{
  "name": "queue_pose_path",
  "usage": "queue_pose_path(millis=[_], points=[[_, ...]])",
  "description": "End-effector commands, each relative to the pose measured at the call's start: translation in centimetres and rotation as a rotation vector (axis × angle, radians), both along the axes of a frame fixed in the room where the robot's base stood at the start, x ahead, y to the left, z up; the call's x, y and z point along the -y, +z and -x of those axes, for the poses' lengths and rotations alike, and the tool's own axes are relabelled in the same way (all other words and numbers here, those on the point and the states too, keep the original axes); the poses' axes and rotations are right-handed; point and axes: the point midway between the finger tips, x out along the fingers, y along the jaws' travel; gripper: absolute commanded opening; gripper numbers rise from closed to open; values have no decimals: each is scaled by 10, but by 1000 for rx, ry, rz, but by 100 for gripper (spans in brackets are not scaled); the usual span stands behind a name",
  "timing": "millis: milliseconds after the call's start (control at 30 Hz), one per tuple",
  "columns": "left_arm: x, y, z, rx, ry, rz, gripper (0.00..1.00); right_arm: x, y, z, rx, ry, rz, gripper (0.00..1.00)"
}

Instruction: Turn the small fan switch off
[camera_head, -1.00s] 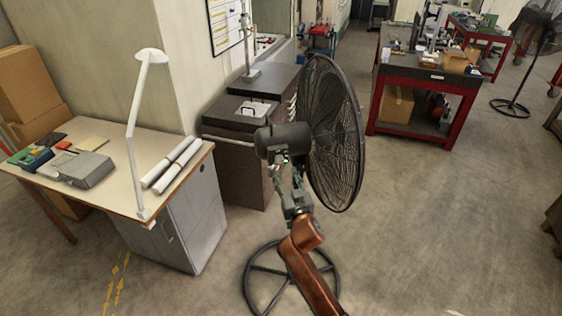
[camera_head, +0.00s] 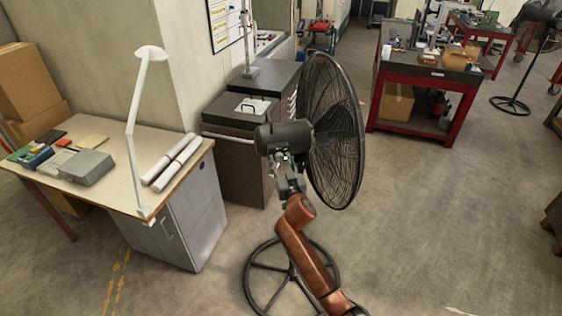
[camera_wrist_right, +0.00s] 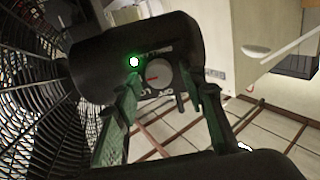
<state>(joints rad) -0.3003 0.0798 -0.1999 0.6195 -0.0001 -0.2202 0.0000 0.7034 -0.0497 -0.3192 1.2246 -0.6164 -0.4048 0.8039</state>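The black pedestal fan stands in the middle of the head view, its motor housing (camera_head: 284,136) to the left of its round cage (camera_head: 335,130). In the right wrist view the housing (camera_wrist_right: 150,38) fills the top centre. A round grey switch knob (camera_wrist_right: 159,73) with a red mark sits on it, with partly hidden lettering below. A bright green light (camera_wrist_right: 134,62) glows beside it. My right gripper (camera_head: 287,160) is just under the housing. Its fingers (camera_wrist_right: 165,76) are apart, one on each side of the knob; I cannot tell whether they touch it. My left gripper is out of view.
A desk (camera_head: 110,190) with a white lamp (camera_head: 135,125) and paper rolls stands at left. Dark cabinets (camera_head: 235,165) stand behind the fan. A red workbench (camera_head: 425,85) is at the back right. The floor (camera_head: 440,220) to the right is clear.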

Motion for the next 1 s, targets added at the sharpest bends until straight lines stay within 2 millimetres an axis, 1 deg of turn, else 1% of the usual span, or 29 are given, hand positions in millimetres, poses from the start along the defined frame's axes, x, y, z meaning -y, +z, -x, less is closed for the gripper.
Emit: queue_pose_path(millis=[33,67,500,767,1000], points=[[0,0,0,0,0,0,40,0,0,0,0,0,0,33],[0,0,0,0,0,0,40,0,0,0,0,0,0,31],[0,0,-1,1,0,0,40,0,0,0,0,0,0,1],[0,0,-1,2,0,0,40,0,0,0,5,0,18,0],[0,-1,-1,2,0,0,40,0,-1,0,30,0,123,0]])
